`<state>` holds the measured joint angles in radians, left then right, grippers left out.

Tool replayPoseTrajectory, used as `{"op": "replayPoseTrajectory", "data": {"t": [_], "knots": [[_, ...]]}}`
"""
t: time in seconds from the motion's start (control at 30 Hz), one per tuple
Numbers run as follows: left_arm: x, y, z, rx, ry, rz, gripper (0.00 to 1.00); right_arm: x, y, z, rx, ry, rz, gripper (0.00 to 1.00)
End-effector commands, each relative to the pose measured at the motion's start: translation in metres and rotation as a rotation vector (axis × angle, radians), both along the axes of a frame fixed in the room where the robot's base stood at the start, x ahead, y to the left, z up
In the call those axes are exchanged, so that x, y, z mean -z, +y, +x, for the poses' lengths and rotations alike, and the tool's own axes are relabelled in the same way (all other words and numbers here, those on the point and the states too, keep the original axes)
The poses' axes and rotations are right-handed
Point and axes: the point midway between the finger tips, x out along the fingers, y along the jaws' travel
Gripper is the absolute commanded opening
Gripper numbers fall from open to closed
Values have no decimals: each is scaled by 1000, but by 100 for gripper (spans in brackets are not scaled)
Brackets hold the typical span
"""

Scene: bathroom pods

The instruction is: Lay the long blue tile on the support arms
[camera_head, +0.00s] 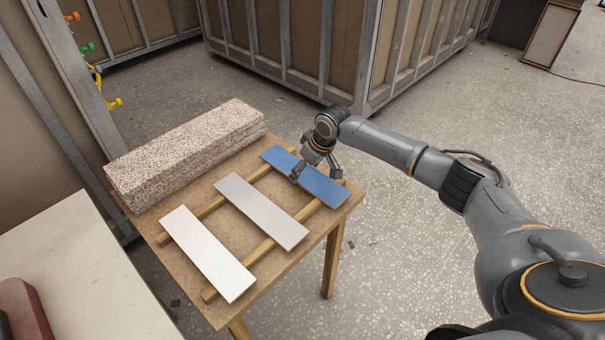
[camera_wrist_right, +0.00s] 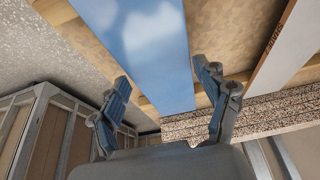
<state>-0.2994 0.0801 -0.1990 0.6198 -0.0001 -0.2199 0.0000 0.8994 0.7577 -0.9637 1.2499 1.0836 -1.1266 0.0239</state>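The long blue tile (camera_head: 318,186) lies across two wooden battens at the right end of a small table. The blue tile (camera_wrist_right: 150,50) also fills the upper middle of the right wrist view. My right gripper (camera_head: 316,174) is over the middle of the blue tile. Its two fingers are apart, one toward each long edge of the tile; I cannot tell whether they touch it. In the right wrist view the open gripper (camera_wrist_right: 165,92) has the tile between or just beyond its fingers. My left gripper is not in view. I cannot identify the support arms for certain.
A grey tile (camera_head: 260,210) and a white tile (camera_head: 207,252) lie on the same battens (camera_head: 258,253). A speckled block stack (camera_head: 185,155) stands along the table's back. Coloured knobs (camera_head: 89,47) sit on a metal post at left. A pale worktop (camera_head: 75,275) is at lower left.

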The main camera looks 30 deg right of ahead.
Motion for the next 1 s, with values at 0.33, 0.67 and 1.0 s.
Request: {"op": "replayPoseTrajectory", "data": {"t": [0.33, 0.67, 1.0], "knots": [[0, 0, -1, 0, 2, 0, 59, -1, 0, 1, 0, -3, 1, 7], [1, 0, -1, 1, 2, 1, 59, -8, 0, 1, 1, -4, 2, 7], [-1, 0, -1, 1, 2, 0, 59, -59, 16, -13, -5, -7, 1, 7]]}}
